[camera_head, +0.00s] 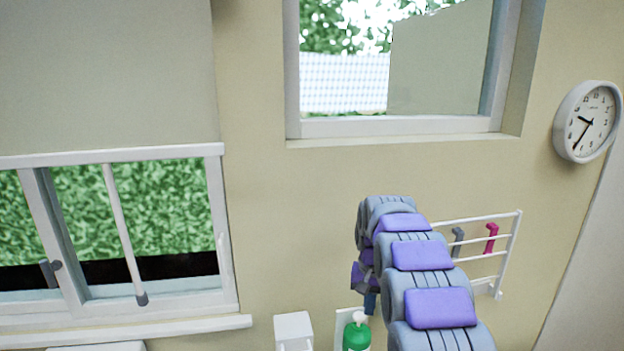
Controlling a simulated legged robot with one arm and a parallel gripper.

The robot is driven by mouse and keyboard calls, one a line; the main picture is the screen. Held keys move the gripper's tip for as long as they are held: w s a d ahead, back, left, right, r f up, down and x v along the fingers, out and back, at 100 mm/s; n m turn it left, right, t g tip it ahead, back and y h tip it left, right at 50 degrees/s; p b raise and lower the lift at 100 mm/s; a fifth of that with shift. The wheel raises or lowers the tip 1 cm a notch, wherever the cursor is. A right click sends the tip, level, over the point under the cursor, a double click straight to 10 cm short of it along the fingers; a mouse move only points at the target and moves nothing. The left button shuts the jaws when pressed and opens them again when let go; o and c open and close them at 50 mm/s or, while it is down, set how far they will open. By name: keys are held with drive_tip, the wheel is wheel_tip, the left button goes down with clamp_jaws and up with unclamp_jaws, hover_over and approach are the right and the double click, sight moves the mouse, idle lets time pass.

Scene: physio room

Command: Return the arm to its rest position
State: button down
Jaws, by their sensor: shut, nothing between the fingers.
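My arm, grey with purple pads, reaches up from the bottom edge right of centre and bends down at its far end. My gripper (370,303) hangs at that far end, small and partly hidden behind the arm links. It is shut and empty, just above a green bottle with a white pump top (357,336) in the picture. I cannot tell whether it touches the bottle.
A white wall rack (508,250) with a grey and a pink item stands right of my arm. A white box-like thing (293,328) is left of the bottle. Windows (395,125) (120,325) and a round clock (588,122) are on the wall. The floor is out of view.

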drive_tip(key=s+f+n+b, duration=0.1)
drive_tip(key=s+f+b, duration=0.2)
drive_tip(key=s+b, duration=1.3)
drive_tip(key=s+f, duration=0.4)
drive_tip(key=s, duration=0.6)
drive_tip(key=s+f+n+g, duration=0.1)
drive_tip(key=s+f, duration=0.3)
drive_tip(key=s, duration=0.6)
drive_tip(key=s+f, duration=0.4)
drive_tip(key=s, duration=0.6)
drive_tip(key=shift+a+f+n+b, duration=0.15)
drive_tip(key=shift+n+b, duration=0.25)
drive_tip(key=shift+b, duration=0.05)
